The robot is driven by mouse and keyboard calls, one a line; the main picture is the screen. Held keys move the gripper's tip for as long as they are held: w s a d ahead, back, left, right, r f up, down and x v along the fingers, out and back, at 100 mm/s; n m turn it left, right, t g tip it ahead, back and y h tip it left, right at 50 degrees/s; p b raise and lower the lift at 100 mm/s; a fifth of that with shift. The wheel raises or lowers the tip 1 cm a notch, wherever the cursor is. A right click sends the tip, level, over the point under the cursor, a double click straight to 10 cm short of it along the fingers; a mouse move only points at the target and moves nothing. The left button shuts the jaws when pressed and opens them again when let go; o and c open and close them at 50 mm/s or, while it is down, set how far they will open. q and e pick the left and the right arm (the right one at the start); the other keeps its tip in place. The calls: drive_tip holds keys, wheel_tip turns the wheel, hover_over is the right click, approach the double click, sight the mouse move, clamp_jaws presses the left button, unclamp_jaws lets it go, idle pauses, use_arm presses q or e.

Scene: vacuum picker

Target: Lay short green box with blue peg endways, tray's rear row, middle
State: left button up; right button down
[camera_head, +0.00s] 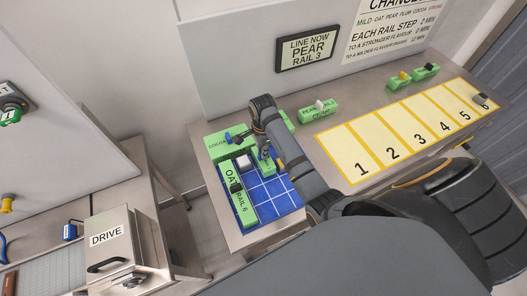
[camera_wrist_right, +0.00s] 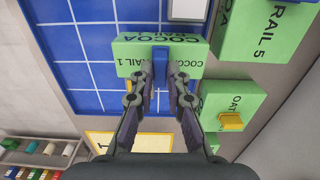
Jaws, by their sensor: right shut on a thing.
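The short green box with the blue peg, marked COCOA RAIL 1 (camera_wrist_right: 135,53), is between the fingers of my right gripper (camera_wrist_right: 160,80). The fingers are shut on its blue peg (camera_wrist_right: 160,62). In the head view the held box (camera_head: 266,162) is at the rear part of the blue gridded tray (camera_head: 275,192), partly hidden by my right arm. I cannot tell whether it touches the tray floor. My left gripper is not in view.
A long green OAT RAIL 6 box (camera_head: 238,205) lies along the tray's left side. A white block (camera_head: 243,161) is close left of the held box. A green COCOA box (camera_head: 215,146) stands behind the tray; an orange-pegged OAT box (camera_wrist_right: 230,97) is nearby. The tray's front right is clear.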

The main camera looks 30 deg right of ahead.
drive_tip(key=shift+f, duration=0.9)
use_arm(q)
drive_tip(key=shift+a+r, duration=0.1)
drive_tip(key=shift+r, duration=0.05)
use_arm(e)
drive_tip(key=shift+f, duration=0.1)
drive_tip(key=c, duration=1.3)
unclamp_jaws()
drive_tip(key=shift+c, duration=0.2)
